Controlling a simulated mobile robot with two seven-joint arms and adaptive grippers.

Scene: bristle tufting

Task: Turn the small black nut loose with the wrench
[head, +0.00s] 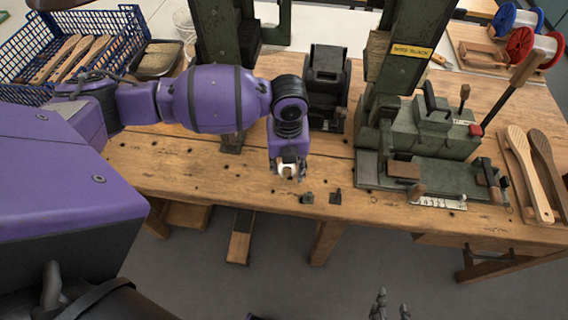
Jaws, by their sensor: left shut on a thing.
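My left gripper (288,173) points down over the front part of the bench, in the middle of the view. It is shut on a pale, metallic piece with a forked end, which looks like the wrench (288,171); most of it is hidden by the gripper. Two small dark pieces, one at left (307,198) and one at right (335,196), sit on the bench just right of and nearer than the gripper, apart from it. They are too small to tell which is the black nut. My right gripper (391,303) shows only its fingertips at the bottom edge, apart and empty.
The wooden bench (190,165) has rows of holes. A green machine (430,135) stands at right, with a black block (327,85) behind the gripper. Wooden brush handles (530,175) lie far right. A blue basket (75,50) is at back left. The front-left bench is mostly clear.

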